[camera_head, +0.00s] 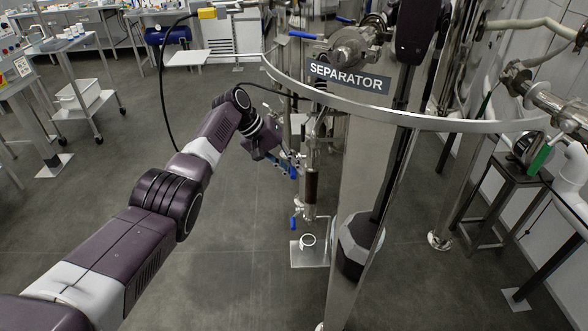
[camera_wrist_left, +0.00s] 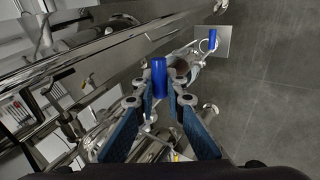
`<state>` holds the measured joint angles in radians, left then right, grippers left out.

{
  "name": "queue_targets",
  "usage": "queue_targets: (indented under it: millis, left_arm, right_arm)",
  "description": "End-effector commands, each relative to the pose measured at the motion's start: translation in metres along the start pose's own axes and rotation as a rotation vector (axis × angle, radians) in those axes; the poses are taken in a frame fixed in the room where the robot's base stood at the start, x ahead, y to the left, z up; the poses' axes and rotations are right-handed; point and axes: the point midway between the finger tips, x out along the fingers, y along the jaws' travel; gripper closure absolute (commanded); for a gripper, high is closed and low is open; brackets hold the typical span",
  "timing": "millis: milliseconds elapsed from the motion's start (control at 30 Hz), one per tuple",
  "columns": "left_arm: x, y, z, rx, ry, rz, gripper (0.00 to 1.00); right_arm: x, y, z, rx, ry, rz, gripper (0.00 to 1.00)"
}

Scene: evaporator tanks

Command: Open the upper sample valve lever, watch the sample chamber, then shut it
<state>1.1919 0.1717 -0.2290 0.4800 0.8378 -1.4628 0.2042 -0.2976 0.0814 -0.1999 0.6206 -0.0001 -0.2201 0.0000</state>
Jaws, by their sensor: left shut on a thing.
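The upper sample valve lever (camera_head: 293,172) is a blue handle on the slim sample pipework left of the steel separator. My left gripper (camera_head: 284,166) is at this lever, at the end of the arm reaching in from the left. In the left wrist view the blue lever (camera_wrist_left: 159,72) stands between my two fingers, which are shut on it. The sample chamber (camera_head: 311,186) is a dark brown upright cylinder just below. A lower blue lever (camera_head: 294,221) hangs beneath the chamber and also shows in the wrist view (camera_wrist_left: 213,38). My right gripper is not seen.
The separator sign (camera_head: 349,77) and a curved steel rail (camera_head: 440,123) stand above and right of the sample line. A small dark table (camera_head: 505,170) is at the right. A trolley with a white bin (camera_head: 78,95) is at the left. The floor between is clear.

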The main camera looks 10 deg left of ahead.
Motion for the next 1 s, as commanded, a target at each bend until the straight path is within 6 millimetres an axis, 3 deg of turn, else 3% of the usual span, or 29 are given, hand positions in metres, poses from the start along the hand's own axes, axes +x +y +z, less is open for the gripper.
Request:
queue_targets:
  millis: [800,833,867,1000]
  left_arm:
    - [-0.0064,0.0011,0.0096,-0.047,-0.068,0.001,1.0]
    - [-0.0064,0.0011,0.0096,-0.047,-0.068,0.001,0.86]
    - [-0.0064,0.001,0.0095,-0.047,-0.068,0.001,0.83]
    - [-0.0062,0.0007,0.0096,-0.047,-0.068,0.001,0.81]
  right_arm:
    - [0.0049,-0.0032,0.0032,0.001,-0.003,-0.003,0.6]
    - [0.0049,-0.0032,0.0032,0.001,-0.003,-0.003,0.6]
    - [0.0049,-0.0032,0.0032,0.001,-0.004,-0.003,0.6]
    - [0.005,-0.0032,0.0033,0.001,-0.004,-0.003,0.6]
